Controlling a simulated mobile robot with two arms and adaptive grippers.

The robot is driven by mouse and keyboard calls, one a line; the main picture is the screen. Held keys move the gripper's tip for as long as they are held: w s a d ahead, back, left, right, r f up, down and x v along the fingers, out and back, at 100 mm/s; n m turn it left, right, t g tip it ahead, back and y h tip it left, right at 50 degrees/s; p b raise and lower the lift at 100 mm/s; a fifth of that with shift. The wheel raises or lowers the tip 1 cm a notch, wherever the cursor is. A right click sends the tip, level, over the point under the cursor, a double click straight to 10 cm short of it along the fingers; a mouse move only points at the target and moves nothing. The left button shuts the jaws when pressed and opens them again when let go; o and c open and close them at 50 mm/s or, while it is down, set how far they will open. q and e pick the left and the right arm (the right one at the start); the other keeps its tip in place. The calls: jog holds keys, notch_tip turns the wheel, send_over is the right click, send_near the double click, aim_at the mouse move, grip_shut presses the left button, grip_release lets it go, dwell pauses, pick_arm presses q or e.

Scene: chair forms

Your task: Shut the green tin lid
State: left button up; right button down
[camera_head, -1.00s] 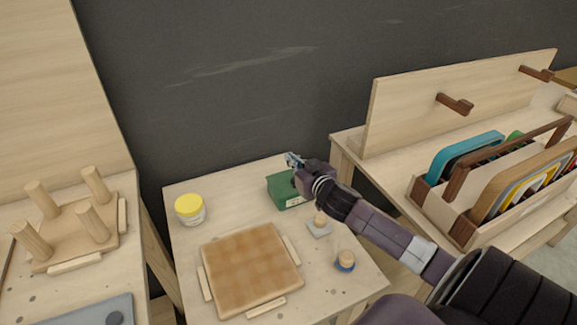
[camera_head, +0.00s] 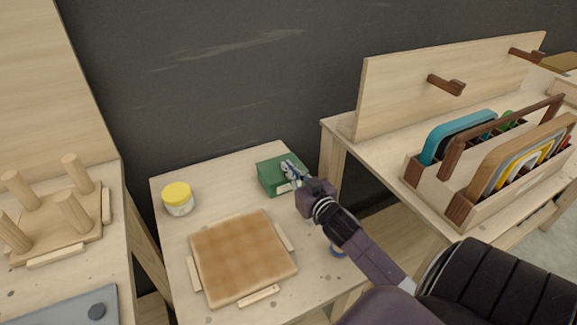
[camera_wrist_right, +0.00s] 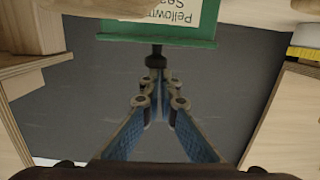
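The green tin (camera_head: 270,182) stands at the back right of the small middle table, with a pale label on its front. Its upper face looks nearly flat, but my gripper covers part of it and I cannot tell whether the lid is fully down. My right gripper (camera_head: 287,168) is over the tin's right part. In the right wrist view the tin (camera_wrist_right: 200,42) shows at the top with its label, and the gripper (camera_wrist_right: 157,82) has its fingertips close together, just short of a dark knob-like part (camera_wrist_right: 155,61). Contact is unclear. My left gripper is out of view.
A yellow-lidded jar (camera_head: 178,198) stands left of the tin. A brown checked board (camera_head: 242,258) lies in front. A rack of coloured panels (camera_head: 440,190) stands on the right bench.

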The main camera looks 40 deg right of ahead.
jog(key=shift+s+a+f, duration=0.1)
jog(key=shift+s+f, duration=0.05)
jog(key=shift+f, duration=0.35)
jog(key=shift+s+f, duration=0.15)
jog(key=shift+f, duration=0.3)
notch_tip(320, 180, up, 12)
jog(key=shift+w, duration=0.25)
